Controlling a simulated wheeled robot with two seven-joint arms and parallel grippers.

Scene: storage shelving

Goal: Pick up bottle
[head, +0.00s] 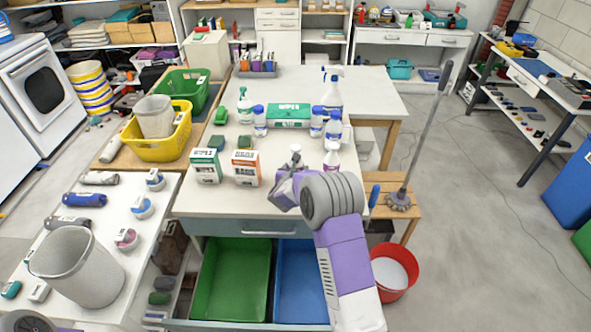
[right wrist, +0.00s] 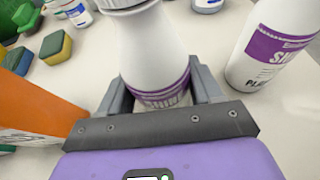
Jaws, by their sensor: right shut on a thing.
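In the right wrist view a white bottle with a purple label band (right wrist: 155,50) stands between the fingers of my right gripper (right wrist: 160,88). The gripper is shut on it, with a grey finger on each side. The arm hides most of the bottle there. A similar white and purple bottle (right wrist: 270,45) stands to the right, apart from the gripper. My left gripper is not visible.
Orange and white box (head: 246,168) and green and white box (head: 205,166) stand left of the gripper. Several bottles, including a spray bottle (head: 332,98), stand behind. An open drawer with a green bin (head: 235,285) and blue bin (head: 300,285) is below the table's front edge.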

